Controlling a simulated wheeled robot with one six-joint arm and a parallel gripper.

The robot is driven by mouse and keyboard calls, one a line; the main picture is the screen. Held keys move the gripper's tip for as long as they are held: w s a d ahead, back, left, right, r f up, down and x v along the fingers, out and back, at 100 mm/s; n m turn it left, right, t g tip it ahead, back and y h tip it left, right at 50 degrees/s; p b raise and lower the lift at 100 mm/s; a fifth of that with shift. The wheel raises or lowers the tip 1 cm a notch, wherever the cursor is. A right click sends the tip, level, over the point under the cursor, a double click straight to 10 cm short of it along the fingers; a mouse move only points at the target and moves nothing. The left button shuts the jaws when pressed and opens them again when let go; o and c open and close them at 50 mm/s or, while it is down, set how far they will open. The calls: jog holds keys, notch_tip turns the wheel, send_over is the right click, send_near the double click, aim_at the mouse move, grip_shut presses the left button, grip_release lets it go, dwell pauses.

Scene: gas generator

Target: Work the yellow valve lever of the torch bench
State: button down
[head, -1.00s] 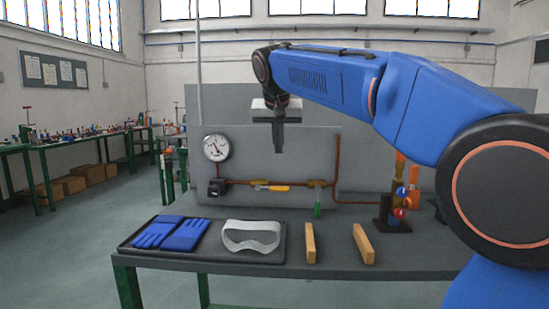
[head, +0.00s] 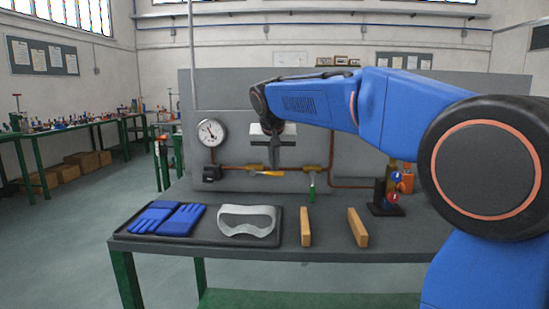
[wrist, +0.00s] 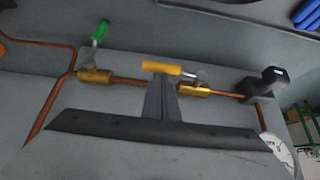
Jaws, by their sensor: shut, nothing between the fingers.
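The yellow valve lever (head: 268,174) lies roughly level along the copper pipe on the grey back panel of the bench; its brass valve body (head: 254,167) is to its left. In the wrist view the yellow handle (wrist: 163,68) also lies along the pipe, with the brass body (wrist: 193,89) at its right end. My gripper (head: 273,163) points down, shut and empty, just above the handle in the head view. In the wrist view the shut fingers (wrist: 161,80) end at the handle's edge; I cannot tell whether they touch it.
A green-handled valve (head: 312,190) hangs down to the right. A pressure gauge (head: 211,132) and black fitting (head: 211,172) are to the left. A tray (head: 126,236) with gloves and goggles, two wooden blocks (head: 305,227) and a torch stand (head: 385,208) occupy the bench.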

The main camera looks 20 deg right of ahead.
dwell(0.4)
jog(key=shift+s+d+f+m+t+y, duration=0.1)
jog(key=shift+d+f+m+t+y, duration=0.2)
jog(key=shift+f+y, duration=0.5)
jog(key=shift+s+d+f+m+t+y, duration=0.15)
jog(key=shift+f+m+t+y, duration=0.2)
jog(key=shift+f+y, duration=0.45)
jog(key=shift+w+d+f+m+t+y, duration=0.1)
jog(key=shift+d+f+m+t+y, duration=0.2)
jog(key=shift+f+y, duration=0.5)
jog(key=shift+a+f, duration=0.25)
jog(key=shift+f, duration=0.55)
jog(key=shift+a+f, duration=0.2)
jog(key=shift+f, duration=0.6)
jog(key=shift+w+a+f, duration=0.2)
jog(key=shift+a+f, duration=0.2)
jog(key=shift+f, duration=0.35)
jog(key=shift+w+a+f, duration=0.15)
jog(key=shift+a+f, duration=0.3)
jog(key=shift+f, duration=0.15)
